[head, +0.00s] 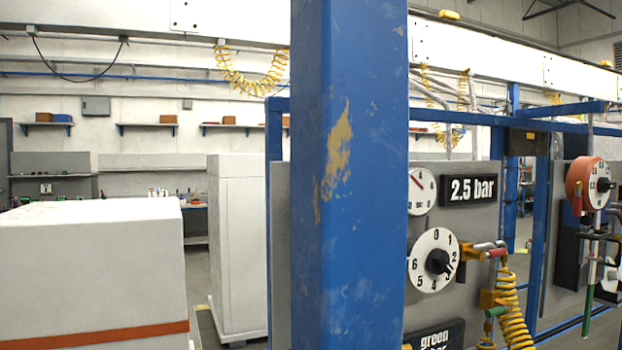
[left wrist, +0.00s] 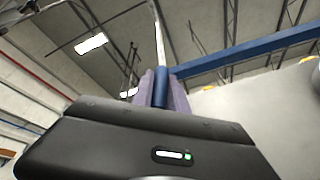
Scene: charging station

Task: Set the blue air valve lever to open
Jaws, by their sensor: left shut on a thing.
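In the left wrist view, the fingers of my left gripper (left wrist: 163,80) are closed around a blue piece (left wrist: 160,90), which looks like the blue air valve lever. A thin pale rod or pipe (left wrist: 158,40) runs up beyond it. The valve body and any open or closed marking cannot be made out. In the head view I see neither gripper, and I cannot pick out the blue lever there; a wide blue post hides the middle of the scene.
The blue post (head: 350,180) stands close in front. Right of it are a round dial (head: 424,275) with a black knob, a "2.5 bar" sign (head: 473,189), a gauge (head: 421,183) and a coiled yellow hose (head: 512,315). A white box (head: 90,265) stands at left.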

